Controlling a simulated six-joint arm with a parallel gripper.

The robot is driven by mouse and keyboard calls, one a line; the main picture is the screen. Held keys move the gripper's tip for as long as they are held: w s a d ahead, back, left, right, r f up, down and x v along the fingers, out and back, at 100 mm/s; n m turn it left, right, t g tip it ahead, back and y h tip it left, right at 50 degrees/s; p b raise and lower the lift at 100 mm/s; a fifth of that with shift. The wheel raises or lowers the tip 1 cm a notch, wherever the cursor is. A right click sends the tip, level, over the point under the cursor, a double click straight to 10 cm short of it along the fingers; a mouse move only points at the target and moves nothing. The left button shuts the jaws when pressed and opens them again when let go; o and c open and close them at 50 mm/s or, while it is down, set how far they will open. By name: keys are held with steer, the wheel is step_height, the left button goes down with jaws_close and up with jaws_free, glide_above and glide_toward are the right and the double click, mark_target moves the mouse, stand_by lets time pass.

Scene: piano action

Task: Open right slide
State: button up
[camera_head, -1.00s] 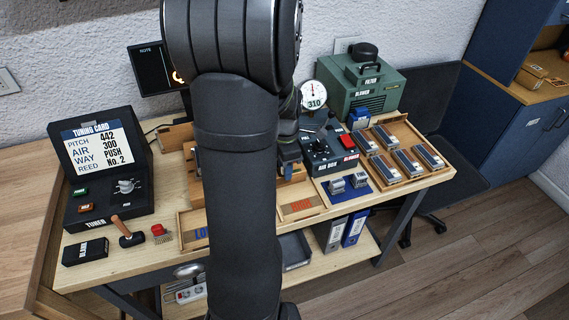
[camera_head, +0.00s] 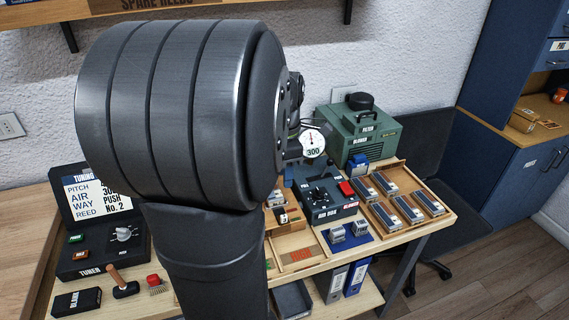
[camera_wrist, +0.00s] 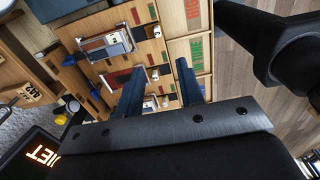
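A wooden case with red, green and dark strips and several small white knobs (camera_wrist: 154,75) fills the middle of the wrist view. Part of this wooden case (camera_head: 270,240) also shows in the head view, just right of my arm, which hides the rest. I cannot tell which part is the right slide or whether it is open. I cannot tell whether a finger touches a knob. In the head view my arm mostly hides the gripper.
The dark box with a red button (camera_head: 346,188) and gauge (camera_head: 313,146) stand right of my arm, with the green blower (camera_head: 362,135) behind. A tray of reed blocks (camera_head: 400,235) sits at right. The tuner (camera_head: 90,262) is at left. A lit screen (camera_wrist: 30,150) is near the wrist.

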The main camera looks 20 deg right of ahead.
step_height(320, 180, up, 2)
steer(key=shift+r, duration=0.15)
stand_by(0.5)
step_height(320, 180, down, 18)
steer(key=shift+r, duration=0.2)
steer(key=shift+w, duration=0.2)
steer(key=o, duration=0.9)
steer(key=shift+c, duration=0.2)
steer(key=o, duration=0.4)
steer(key=shift+w+r, duration=0.1)
steer(key=shift+r, duration=0.3)
steer(key=shift+o, duration=0.9)
step_height(320, 180, up, 15)
steer(key=w, duration=0.1)
steer(key=shift+w, duration=0.25)
glide_above(284, 215)
steer(key=w, duration=0.2)
step_height(284, 215, down, 10)
steer(key=shift+s+r, duration=0.2)
steer(key=shift+s, duration=0.05)
